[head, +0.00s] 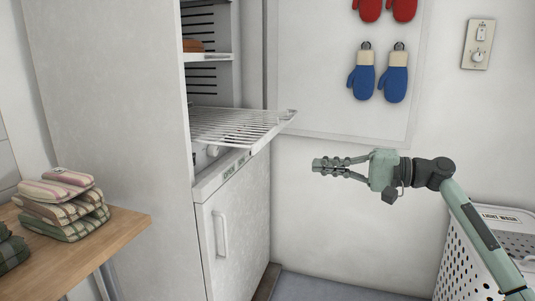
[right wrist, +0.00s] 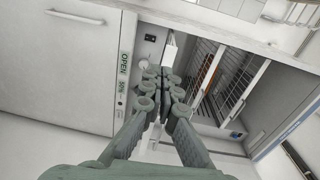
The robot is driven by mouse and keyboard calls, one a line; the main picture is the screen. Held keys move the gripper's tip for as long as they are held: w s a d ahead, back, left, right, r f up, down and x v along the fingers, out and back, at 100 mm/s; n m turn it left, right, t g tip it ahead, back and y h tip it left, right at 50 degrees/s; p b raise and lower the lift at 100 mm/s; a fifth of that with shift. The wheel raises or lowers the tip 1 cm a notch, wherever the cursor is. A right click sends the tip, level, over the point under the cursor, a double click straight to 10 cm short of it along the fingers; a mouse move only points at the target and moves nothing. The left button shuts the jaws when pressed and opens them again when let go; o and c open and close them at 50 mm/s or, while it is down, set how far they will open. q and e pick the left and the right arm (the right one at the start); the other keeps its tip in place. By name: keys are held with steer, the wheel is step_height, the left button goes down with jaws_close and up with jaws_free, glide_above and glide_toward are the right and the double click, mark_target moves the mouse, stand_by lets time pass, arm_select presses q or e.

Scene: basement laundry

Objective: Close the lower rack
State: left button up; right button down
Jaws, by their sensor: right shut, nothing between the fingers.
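The lower rack (head: 235,125) is a white wire shelf that sticks out of the open front of a tall white cabinet (head: 110,100), tilting slightly up at its outer right end. My right gripper (head: 317,165) is shut and empty. In the head view it points left, to the right of and a little below the rack's outer end, with a visible gap. In the right wrist view the shut fingers (right wrist: 161,73) point at the cabinet front; which part there is the lower rack I cannot tell. My left gripper is not in view.
An upper shelf (head: 207,57) holds an orange-brown item. Below the rack is a shut door with a handle (head: 223,233). A wooden table (head: 125,225) with folded cloths (head: 62,205) stands left. A white perforated basket (head: 463,265) stands right. Blue mitts (head: 394,85) hang behind.

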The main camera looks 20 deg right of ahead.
step_height(320, 180, up, 2)
steer(key=p, duration=0.2)
glide_toward(254, 147)
steer(key=shift+y, duration=0.4)
steer(key=x, duration=0.5)
steer(key=shift+w+a+f, duration=0.1)
steer(key=shift+w+f, duration=0.2)
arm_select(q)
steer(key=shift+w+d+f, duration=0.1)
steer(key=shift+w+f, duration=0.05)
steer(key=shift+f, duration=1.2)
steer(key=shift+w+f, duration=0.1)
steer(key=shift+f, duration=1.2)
arm_select(e)
steer(key=shift+w+a, duration=0.35)
steer(key=shift+a, duration=0.2)
